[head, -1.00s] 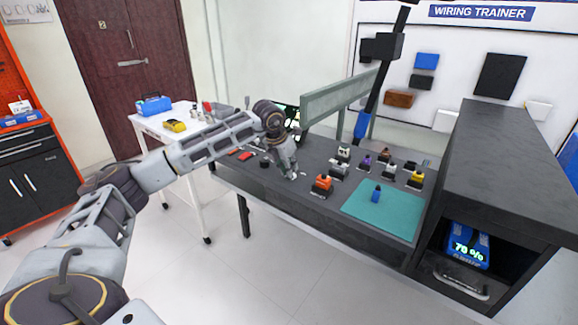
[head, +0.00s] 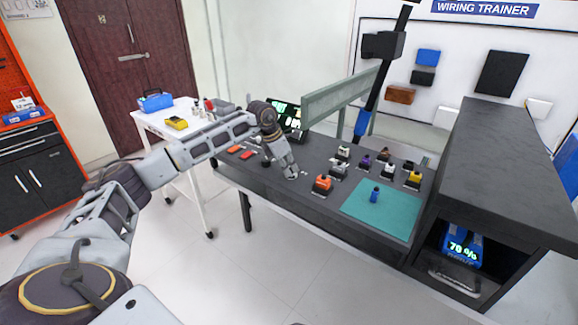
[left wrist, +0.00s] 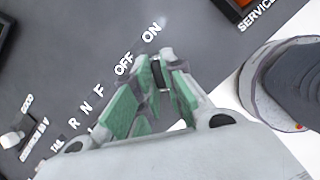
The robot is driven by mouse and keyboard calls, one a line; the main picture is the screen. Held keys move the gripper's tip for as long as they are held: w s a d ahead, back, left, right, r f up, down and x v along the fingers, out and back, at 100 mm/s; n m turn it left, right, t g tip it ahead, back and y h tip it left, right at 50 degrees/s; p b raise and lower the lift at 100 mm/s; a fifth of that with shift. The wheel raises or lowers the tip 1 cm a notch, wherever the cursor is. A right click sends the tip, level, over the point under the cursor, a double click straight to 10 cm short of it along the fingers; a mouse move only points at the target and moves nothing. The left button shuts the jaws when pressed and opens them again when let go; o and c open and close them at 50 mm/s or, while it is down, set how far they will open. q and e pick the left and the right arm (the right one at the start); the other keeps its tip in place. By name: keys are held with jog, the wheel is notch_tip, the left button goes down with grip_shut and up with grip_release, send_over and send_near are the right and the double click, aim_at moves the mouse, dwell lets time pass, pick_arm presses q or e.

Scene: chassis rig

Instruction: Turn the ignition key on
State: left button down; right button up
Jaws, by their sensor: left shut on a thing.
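My left gripper (head: 291,174) reaches down to the dark bench (head: 325,205), left of the orange-topped connector. In the left wrist view, my left gripper (left wrist: 160,70) is shut, its green-lined fingers pinching a small dark piece that looks like the ignition key (left wrist: 161,76). Most of the key is hidden between the fingers. The fingertips are beside the printed OFF label (left wrist: 124,64) and ON label (left wrist: 151,32); which one the key points to cannot be told. My right gripper is not in view.
A lit display (head: 285,113) stands at the bench's back left. Several connectors stand to the right, near a teal mat (head: 385,215) with a blue item (head: 375,195). A dark cabinet (head: 500,160) closes off the right end. A white table (head: 150,122) stands left.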

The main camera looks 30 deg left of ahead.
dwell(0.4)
pick_arm(q)
jog(key=c, duration=1.5)
grip_release()
jog(key=v, duration=1.2)
